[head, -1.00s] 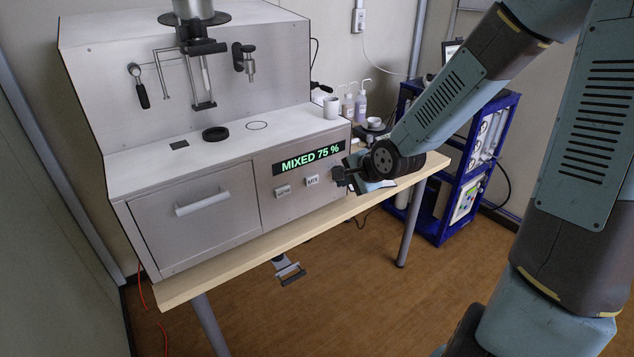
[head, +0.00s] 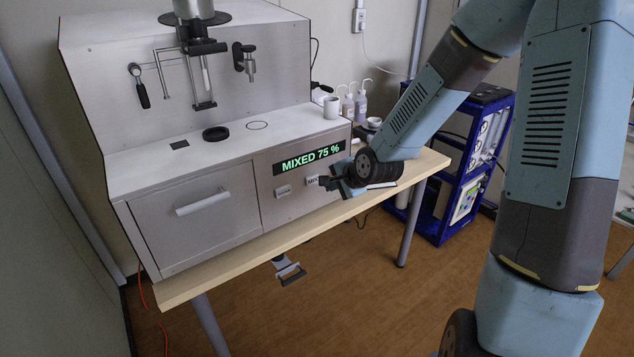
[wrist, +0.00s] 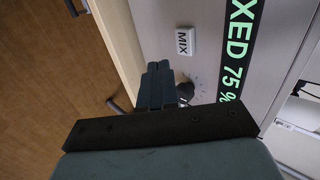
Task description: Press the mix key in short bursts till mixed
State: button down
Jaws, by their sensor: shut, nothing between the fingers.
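The mix key (head: 312,180) is a small white key marked MIX on the analyser's front panel, partly covered by my gripper in the head view. It shows whole in the wrist view (wrist: 185,41). The display (head: 309,158) above it reads MIXED 75 % in green. My gripper (head: 324,183) is shut and empty, its tips close in front of the key's right part in the head view. In the wrist view the closed fingers (wrist: 158,70) point toward the panel, a little to the side of the key. I cannot tell whether they touch the panel.
A second key (head: 283,191) sits left of the mix key. The analyser has a drawer with a handle (head: 203,203) at left and a white cup (head: 331,108) on top. Bottles (head: 360,102) and a blue rack (head: 470,150) stand at right.

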aim_at(313, 184)
jog(key=shift+w+a+f, duration=0.4)
jog(key=shift+w+a, duration=0.2)
jog(key=shift+w, duration=0.3)
jog(key=shift+w+a+f, duration=0.4)
jog(key=shift+w+a, duration=0.25)
jog(key=shift+w, duration=0.3)
jog(key=shift+w+a+f, duration=0.4)
jog(key=shift+w+a, duration=0.2)
jog(key=shift+w, duration=0.3)
